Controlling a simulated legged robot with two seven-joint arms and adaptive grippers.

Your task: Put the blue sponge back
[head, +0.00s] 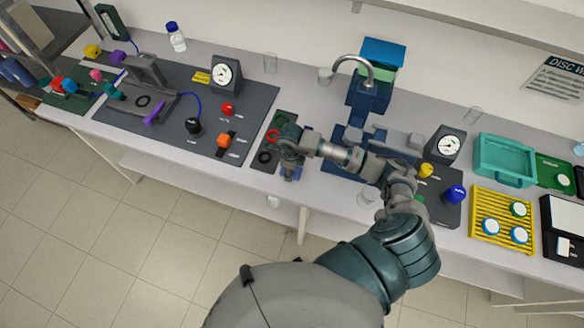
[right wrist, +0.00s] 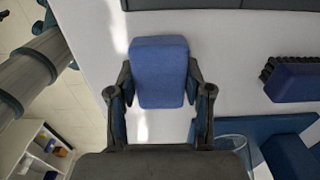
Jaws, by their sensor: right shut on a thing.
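The blue sponge (right wrist: 158,72) is a rounded block held between the two fingers of my right gripper (right wrist: 158,98) in the right wrist view. Pale bench top lies behind it, but I cannot tell how far it is above the surface. In the head view my right gripper (head: 289,168) is over the bench, just left of the blue sink area, and its wrist hides most of the sponge. My left gripper is in neither view.
A tap (head: 357,68) rises over a blue stand. A dark mat (head: 262,110) with a gauge (head: 226,75) lies to the left. A teal tray (head: 505,158) and yellow rack (head: 503,218) are right. A blue-backed brush (right wrist: 290,81) and glass rim (right wrist: 232,142) show near my wrist.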

